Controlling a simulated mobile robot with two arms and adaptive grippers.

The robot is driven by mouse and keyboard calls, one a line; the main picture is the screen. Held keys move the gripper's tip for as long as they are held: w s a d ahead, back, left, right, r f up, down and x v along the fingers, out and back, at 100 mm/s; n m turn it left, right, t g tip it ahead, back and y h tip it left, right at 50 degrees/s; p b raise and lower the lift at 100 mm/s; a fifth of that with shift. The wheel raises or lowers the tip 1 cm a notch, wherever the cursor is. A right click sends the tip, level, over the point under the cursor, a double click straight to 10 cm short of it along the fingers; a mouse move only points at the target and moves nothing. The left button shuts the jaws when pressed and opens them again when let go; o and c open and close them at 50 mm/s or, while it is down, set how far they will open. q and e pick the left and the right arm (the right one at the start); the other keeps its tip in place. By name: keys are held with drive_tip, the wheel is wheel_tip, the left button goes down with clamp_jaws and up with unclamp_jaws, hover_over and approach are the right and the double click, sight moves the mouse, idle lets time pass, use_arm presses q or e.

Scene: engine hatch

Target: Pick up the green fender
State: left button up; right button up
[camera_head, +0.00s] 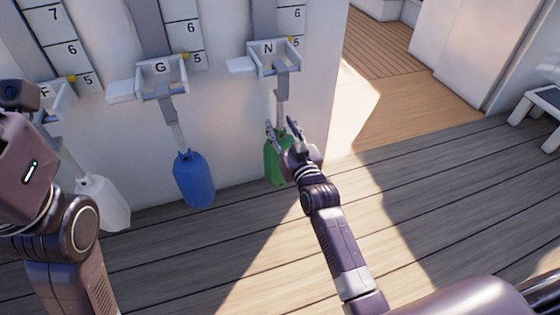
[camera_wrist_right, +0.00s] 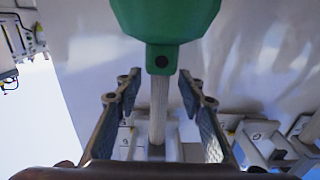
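The green fender (camera_head: 275,160) hangs by the white wall under the holder marked N (camera_head: 273,58), partly hidden behind my right gripper (camera_head: 283,127) in the head view. In the right wrist view the green fender (camera_wrist_right: 165,20) is at the top, with its pale rope (camera_wrist_right: 158,105) running down the picture. The right gripper (camera_wrist_right: 159,88) is open there, one finger on each side of the rope, with gaps showing between fingers and rope. My left arm is at the left of the head view; its fingers do not show.
A blue fender (camera_head: 194,180) hangs under holder G (camera_head: 160,77), left of the green one. A white fender (camera_head: 103,203) hangs further left under holder F (camera_head: 50,98), partly behind my left arm. The plank floor (camera_head: 440,215) is clear. A white bench (camera_head: 540,103) stands at right.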

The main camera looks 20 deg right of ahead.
drive_tip(key=shift+w, duration=0.4)
drive_tip(key=shift+c, duration=0.6)
clamp_jaws()
drive_tip(key=shift+r, duration=0.1)
